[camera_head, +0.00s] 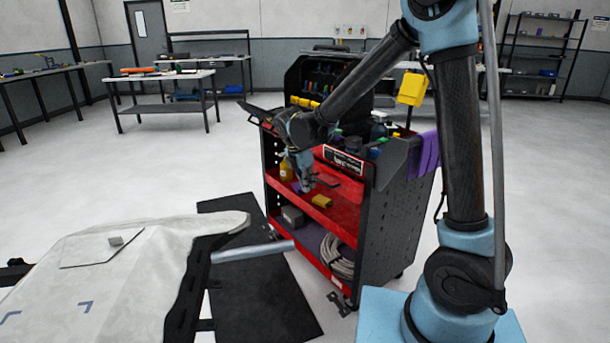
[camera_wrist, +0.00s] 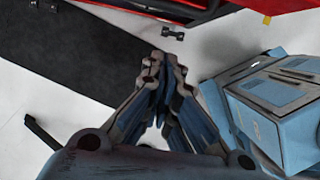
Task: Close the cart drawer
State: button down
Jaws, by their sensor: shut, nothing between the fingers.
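The red and black tool cart (camera_head: 395,220) stands in the middle of the head view. Below its top is a red drawer-like front (camera_head: 352,170) with a dark label. My arm hides part of it, and I cannot tell how far it is pulled out. Under it, an open red level holds a yellow bottle (camera_head: 286,170) and a yellow block (camera_head: 322,201). My gripper (camera_head: 305,187) points down before this level. In the wrist view, my gripper's fingers (camera_wrist: 166,65) meet, with nothing between them. The cart's red edge (camera_wrist: 205,12) shows beyond them, apart from the fingertips.
A black mat (camera_head: 260,290) lies on the floor left of the cart. A white-covered panel (camera_head: 120,270) on a dark frame is at lower left. A grey cable coil (camera_head: 337,256) sits on the cart's bottom level. Benches (camera_head: 165,105) stand far back.

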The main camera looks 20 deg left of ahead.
jog(key=shift+w+d+f, duration=0.15)
jog(key=shift+w+d, duration=0.45)
jog(key=shift+w, duration=0.15)
jog(key=shift+w+d+f, duration=0.1)
jog(key=shift+w+d, duration=0.5)
jog(key=shift+w, duration=0.15)
jog(key=shift+w+d, duration=0.75)
jog(key=shift+w, duration=0.25)
jog(key=shift+w+d, duration=0.75)
jog(key=shift+w, duration=0.2)
